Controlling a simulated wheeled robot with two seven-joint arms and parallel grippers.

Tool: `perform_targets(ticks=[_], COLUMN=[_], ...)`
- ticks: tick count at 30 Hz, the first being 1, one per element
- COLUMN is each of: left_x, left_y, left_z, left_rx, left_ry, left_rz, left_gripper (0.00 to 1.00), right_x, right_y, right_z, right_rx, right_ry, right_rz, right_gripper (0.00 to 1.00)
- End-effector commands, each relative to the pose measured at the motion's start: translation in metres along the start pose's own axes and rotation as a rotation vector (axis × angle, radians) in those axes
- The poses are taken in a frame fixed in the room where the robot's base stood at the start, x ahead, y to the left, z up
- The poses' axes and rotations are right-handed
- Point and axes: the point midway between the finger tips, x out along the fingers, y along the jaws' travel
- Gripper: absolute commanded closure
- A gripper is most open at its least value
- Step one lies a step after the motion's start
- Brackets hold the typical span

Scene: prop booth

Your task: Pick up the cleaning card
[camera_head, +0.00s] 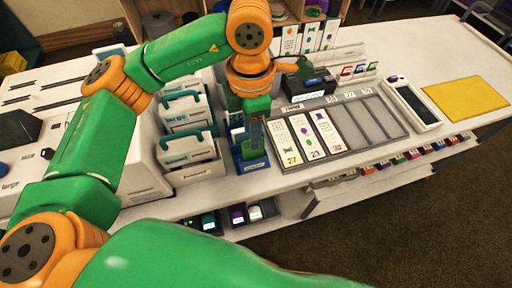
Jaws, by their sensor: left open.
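My left arm comes in from the left, and its gripper (255,136) points down over a small blue holder (256,166) near the counter's front edge. The gripper is open. A green piece (251,151) shows in the holder right below the fingers; it may be the cleaning card, but I cannot read any marking on it. The gripper partly hides it, and I cannot tell whether the fingers touch it. My right gripper is not in view.
A grey slotted tray (378,121) with several printed white cards (304,138) lies right of the holder. White boxes with teal handles (188,148) stand close on the left. A black device (304,80) sits behind.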

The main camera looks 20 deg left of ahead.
Motion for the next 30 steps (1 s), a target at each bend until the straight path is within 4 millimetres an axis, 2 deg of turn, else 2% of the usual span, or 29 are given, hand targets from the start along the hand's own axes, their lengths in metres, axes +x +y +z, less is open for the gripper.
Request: perform_targets(ticks=[8,12,18,19,23,24,30], left_x=[0.042,0.065,0.069,0.069,0.068,0.068,0.068], left_y=[0.001,0.002,0.001,0.001,0.001,0.001,0.001], left_z=[0.0,0.002,0.002,0.002,0.002,0.002,0.002], left_rx=[0.004,0.005,0.007,0.007,0.006,0.007,0.006], left_ry=[0.003,-0.002,-0.004,-0.004,-0.004,-0.004,-0.005], left_rz=[-0.009,-0.006,-0.005,-0.005,-0.006,-0.006,-0.006], left_gripper=[0.59,0.59,0.59,0.61,0.97,1.0,1.0], right_x=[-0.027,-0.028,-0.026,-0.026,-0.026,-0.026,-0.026], right_y=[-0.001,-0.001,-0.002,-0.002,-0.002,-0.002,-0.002], right_z=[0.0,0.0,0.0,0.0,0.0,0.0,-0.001], right_rx=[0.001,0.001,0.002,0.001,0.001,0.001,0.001], right_ry=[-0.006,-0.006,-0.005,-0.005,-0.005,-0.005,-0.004], right_rz=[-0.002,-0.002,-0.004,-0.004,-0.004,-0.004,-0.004], right_gripper=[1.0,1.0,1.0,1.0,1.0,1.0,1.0])
